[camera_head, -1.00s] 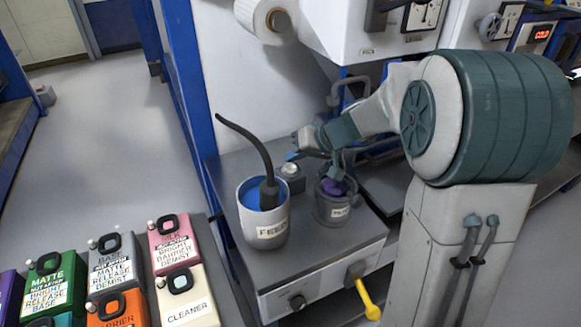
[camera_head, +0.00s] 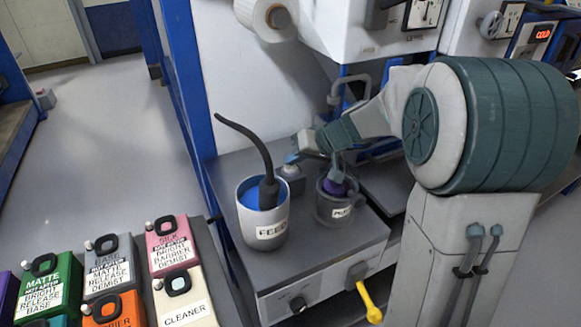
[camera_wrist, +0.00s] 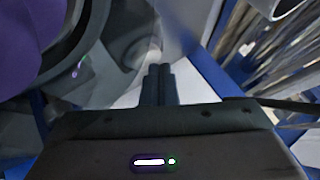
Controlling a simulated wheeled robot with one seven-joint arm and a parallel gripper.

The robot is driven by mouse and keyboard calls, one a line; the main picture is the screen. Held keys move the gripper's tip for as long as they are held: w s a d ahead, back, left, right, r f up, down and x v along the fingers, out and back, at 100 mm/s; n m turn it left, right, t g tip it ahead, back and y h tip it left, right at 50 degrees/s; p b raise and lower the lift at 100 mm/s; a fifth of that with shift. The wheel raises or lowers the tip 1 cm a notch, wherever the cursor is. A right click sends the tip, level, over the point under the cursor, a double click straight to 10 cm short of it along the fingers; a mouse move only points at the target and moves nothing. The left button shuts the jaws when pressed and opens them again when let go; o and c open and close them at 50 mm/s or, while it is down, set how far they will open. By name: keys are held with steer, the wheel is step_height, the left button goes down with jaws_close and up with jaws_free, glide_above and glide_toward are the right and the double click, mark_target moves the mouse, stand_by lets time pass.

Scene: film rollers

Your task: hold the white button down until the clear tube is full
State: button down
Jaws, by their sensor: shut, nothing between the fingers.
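The white button (camera_head: 290,169) sits on a small grey box (camera_head: 291,182) at the back of the grey bench, between the two pots. My gripper (camera_head: 297,154) is shut and empty, its fingers pointing down at the button. In the wrist view its closed fingertips (camera_wrist: 160,70) lie beside a pale, blurred round shape that may be the button. I cannot tell whether the fingers touch or press it. I cannot make out the clear tube or its level in either view.
A white pot labelled FEED (camera_head: 268,236) holds blue liquid and a black hose. A grey pot (camera_head: 322,208) with purple inside stands close to my wrist. A yellow-handled lever (camera_head: 368,300) is at the bench front. Coloured containers (camera_head: 170,245) stand at lower left.

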mark_target(295, 169)
steer(key=shift+s+f+b, duration=0.15)
steer(key=shift+f+b, duration=0.75)
steer(key=shift+f, duration=0.05)
stand_by(3.1)
steer(key=shift+r, duration=0.2)
stand_by(0.4)
steer(key=shift+r, duration=0.75)
steer(key=shift+r+p, duration=0.1)
steer(key=shift+p, duration=0.2)
steer(key=shift+r+p, duration=1.25)
steer(key=shift+r, duration=1.35)
